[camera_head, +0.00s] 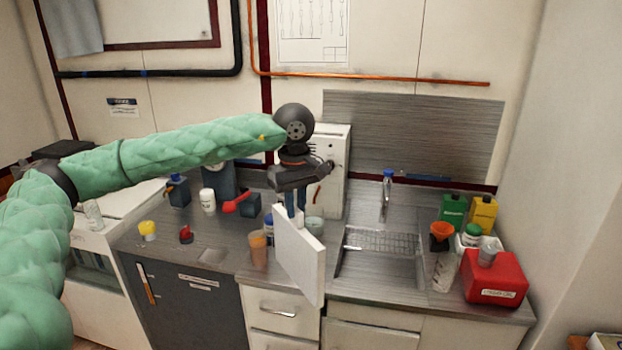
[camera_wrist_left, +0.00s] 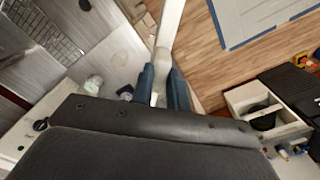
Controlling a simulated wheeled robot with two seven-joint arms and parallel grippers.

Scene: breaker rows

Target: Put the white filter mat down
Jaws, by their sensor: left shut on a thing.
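The white filter mat (camera_head: 299,256) is a thin square panel. It hangs upright and tilted below my left gripper (camera_head: 295,208), in front of the counter's front edge. My left gripper is shut on the mat's upper edge. In the left wrist view, the two blue fingers of the left gripper (camera_wrist_left: 160,88) pinch the mat (camera_wrist_left: 170,22), which shows as a narrow white strip seen edge-on. The mat hides part of the counter and drawers behind it. My right gripper is not in view.
The steel counter (camera_head: 212,256) holds an orange-brown cup (camera_head: 258,248) just left of the mat. A sink (camera_head: 380,268) lies to the right. A red canister (camera_head: 495,280) and several bottles stand at the far right.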

